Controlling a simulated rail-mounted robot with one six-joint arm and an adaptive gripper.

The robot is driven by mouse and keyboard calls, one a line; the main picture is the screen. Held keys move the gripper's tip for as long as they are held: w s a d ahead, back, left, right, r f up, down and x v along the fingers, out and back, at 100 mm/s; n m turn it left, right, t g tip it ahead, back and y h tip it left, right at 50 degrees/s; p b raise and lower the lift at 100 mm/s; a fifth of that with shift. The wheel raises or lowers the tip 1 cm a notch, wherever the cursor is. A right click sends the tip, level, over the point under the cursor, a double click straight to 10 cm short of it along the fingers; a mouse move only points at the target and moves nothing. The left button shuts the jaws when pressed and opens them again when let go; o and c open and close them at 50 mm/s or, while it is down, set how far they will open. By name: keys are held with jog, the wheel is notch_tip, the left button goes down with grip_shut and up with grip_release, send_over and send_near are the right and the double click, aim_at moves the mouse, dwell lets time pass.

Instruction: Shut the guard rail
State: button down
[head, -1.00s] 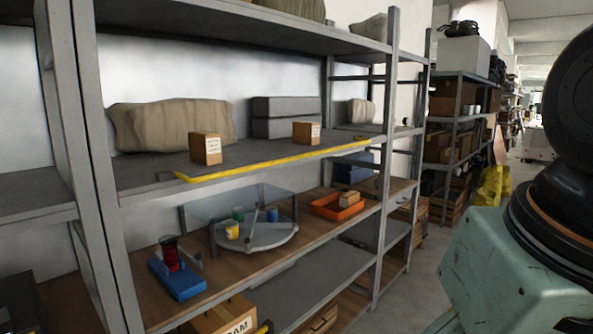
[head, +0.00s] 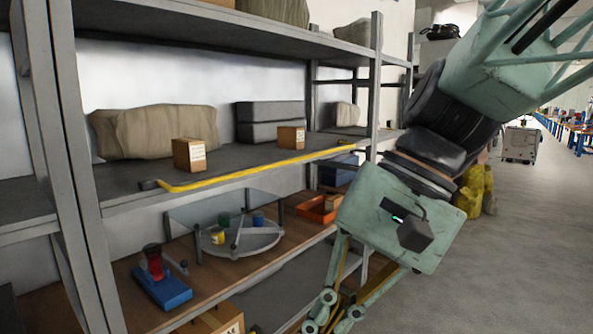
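The guard rail (head: 250,171) is a thin yellow bar in the head view. It runs along the front of the middle shelf (head: 120,181), with a dark bracket (head: 150,184) at its left end and its right end near the right upright. I cannot tell exactly how far it is swung down or out. My gripper (head: 333,318) hangs low at the bottom of the picture, in front of the rack and below the rail's right part, apart from the rail. Its fingertips are cut off by the lower edge, so its opening is hidden.
Behind the rail stand two small cartons (head: 189,154) (head: 291,138), a wrapped bundle (head: 155,130) and a grey case (head: 268,121). The lower shelf holds a turntable (head: 245,242), a blue clamp-like device (head: 163,285) and an orange tray (head: 316,210). The aisle floor (head: 500,260) at right is open.

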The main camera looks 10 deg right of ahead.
jog(key=w+a+r+m+g+y+p, duration=0.1)
jog(key=w+a+r+m+y, duration=0.3)
jog(key=w, duration=0.5)
jog(key=w+a+r+m+y+p, duration=0.1)
jog(key=w+a+r+y, duration=0.15)
jog(key=w+a, duration=0.5)
jog(key=w+d+r+m+t+y+p, duration=0.1)
jog(key=w+m+y, duration=0.15)
jog(key=w, duration=0.75)
jog(key=w+d+r+m+t+y+p, duration=0.1)
jog(key=w+d+m+t+y, duration=0.15)
jog(key=w, duration=0.85)
jog(key=w+d+f+m+t+y, duration=0.1)
jog(key=w+d+m+t, duration=0.15)
jog(key=w, duration=0.35)
jog(key=w+d+f+m+t+y+p, duration=0.1)
jog(key=w+d+f+m+t, duration=0.15)
jog(key=w, duration=0.35)
jog(key=w+d+m+t+y, duration=0.1)
jog(key=w+d+t, duration=0.1)
jog(key=w+d, duration=0.25)
jog(key=w+d+f+m+t+h+p, duration=0.1)
jog(key=w+d+f+m+t+h, duration=0.2)
jog(key=w+d+f+m+t, duration=0.4)
jog(key=shift+w+d+f+t, duration=1.25)
jog(key=shift+w+d+f, duration=0.55)
jog(key=shift+d, duration=1.45)
jog(key=shift+w+a+r, duration=0.1)
jog(key=shift+w+r, duration=0.15)
